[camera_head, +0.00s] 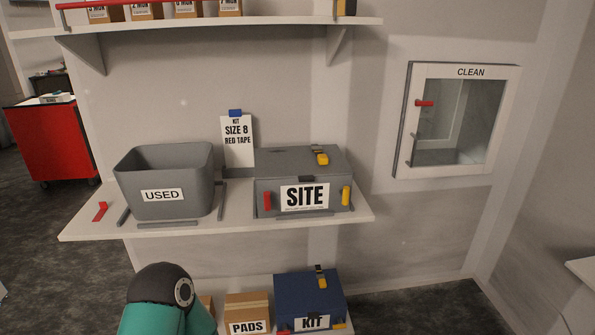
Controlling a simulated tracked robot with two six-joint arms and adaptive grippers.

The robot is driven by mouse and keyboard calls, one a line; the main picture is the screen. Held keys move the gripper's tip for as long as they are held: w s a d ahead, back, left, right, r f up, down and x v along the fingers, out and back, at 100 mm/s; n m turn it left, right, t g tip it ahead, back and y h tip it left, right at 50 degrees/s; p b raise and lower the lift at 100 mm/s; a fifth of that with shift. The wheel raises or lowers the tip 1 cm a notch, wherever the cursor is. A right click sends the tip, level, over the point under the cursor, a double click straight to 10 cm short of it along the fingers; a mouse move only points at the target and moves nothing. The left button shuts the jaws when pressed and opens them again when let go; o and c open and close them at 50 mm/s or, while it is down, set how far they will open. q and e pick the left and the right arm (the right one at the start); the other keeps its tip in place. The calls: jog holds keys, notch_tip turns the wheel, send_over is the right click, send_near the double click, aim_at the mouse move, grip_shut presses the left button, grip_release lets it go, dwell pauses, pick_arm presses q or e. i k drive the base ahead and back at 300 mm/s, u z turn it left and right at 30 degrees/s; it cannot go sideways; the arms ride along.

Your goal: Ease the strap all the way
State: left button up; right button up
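A grey box labelled SITE (304,170) stands closed on the bench shelf, with a yellow-and-black strap buckle (320,155) on its lid. A red tab (267,201) and a yellow tab (346,195) are on its front. A blue box labelled KIT (309,292) stands below, with a similar yellow buckle (320,277) on its lid. I cannot tell which strap the task means, or how tight either one is. Neither of my grippers shows; only a teal and black part of my arm is at the bottom left.
An open grey USED bin (168,183) stands left of the SITE box, with a red tab (101,211) beside it. A card (238,142) stands behind. A PADS carton (246,312) is below. A CLEAN cabinet (456,119) hangs at right. The shelf's right end is bare.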

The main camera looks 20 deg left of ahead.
aim_at(322, 159)
jog(key=k, duration=0.95)
jog(key=u, duration=1.05)
jog(key=i, duration=1.7)
